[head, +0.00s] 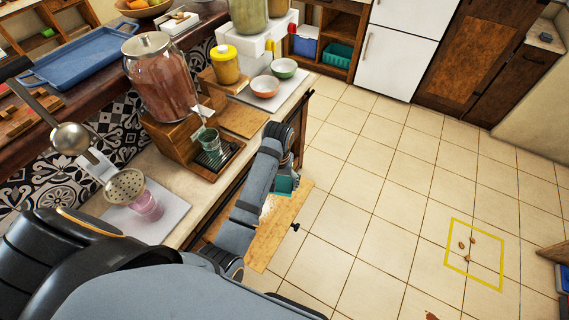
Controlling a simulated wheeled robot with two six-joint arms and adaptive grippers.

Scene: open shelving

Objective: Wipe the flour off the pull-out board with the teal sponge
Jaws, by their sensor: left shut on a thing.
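The pull-out board (268,238) is light wood and juts out from the counter's front, partly covered by my left arm. A pale patch (267,206), which looks like flour, shows on the board beside the arm. The teal sponge (286,185) is at my left gripper (287,176), over the far part of the board. My left gripper is shut on the sponge; its fingers are mostly hidden behind the arm. I cannot tell whether the sponge touches the board. My right gripper is not in view.
A drink dispenser (160,85) on a wooden stand, a green glass (209,139) and two bowls stand on the counter left of the arm. A ladle and a skimmer (126,186) hang at left. The tiled floor (370,190) at right is mostly clear, with a yellow-outlined square (450,266) holding small brown bits.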

